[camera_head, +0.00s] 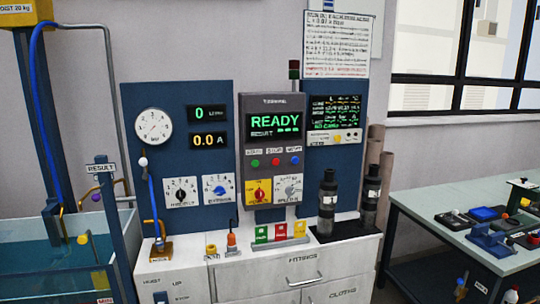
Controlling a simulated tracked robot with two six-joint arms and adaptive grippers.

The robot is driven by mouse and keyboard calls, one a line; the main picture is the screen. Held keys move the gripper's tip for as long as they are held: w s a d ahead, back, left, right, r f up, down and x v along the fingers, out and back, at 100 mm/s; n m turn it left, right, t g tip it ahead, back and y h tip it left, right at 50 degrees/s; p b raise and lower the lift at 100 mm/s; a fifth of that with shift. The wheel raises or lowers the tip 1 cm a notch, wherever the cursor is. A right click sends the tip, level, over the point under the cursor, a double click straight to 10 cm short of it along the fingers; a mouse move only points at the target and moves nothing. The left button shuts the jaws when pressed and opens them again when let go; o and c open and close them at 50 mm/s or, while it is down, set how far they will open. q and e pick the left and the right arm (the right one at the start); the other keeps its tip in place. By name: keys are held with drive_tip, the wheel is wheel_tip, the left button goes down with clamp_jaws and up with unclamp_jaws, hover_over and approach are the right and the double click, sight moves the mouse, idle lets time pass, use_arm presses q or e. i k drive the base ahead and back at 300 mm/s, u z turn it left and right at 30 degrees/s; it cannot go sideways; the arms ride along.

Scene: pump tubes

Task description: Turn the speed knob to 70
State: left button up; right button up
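The speed knob (289,188) is a grey knob on a pale dial plate, low on the grey control box (243,150). A label that seems to read SPEED % is under it. The dial's marks and the knob's setting are too small to read. The green screen (274,122) above reads READY, with a RESULT line showing dashes. Neither of my grippers is in view, and nothing covers the knob.
Left of the speed knob is a red knob on a yellow plate (258,191). Two dark cylinders (327,195) (371,195) stand on the white cabinet (235,275), right of the knob. A workbench (420,215) with small items is at right, a water tank (50,245) at left.

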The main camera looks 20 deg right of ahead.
sight(289, 191)
drive_tip(key=k, duration=0.55)
drive_tip(key=z, duration=0.45)
drive_tip(key=i, duration=1.75)
drive_tip(key=u, duration=0.4)
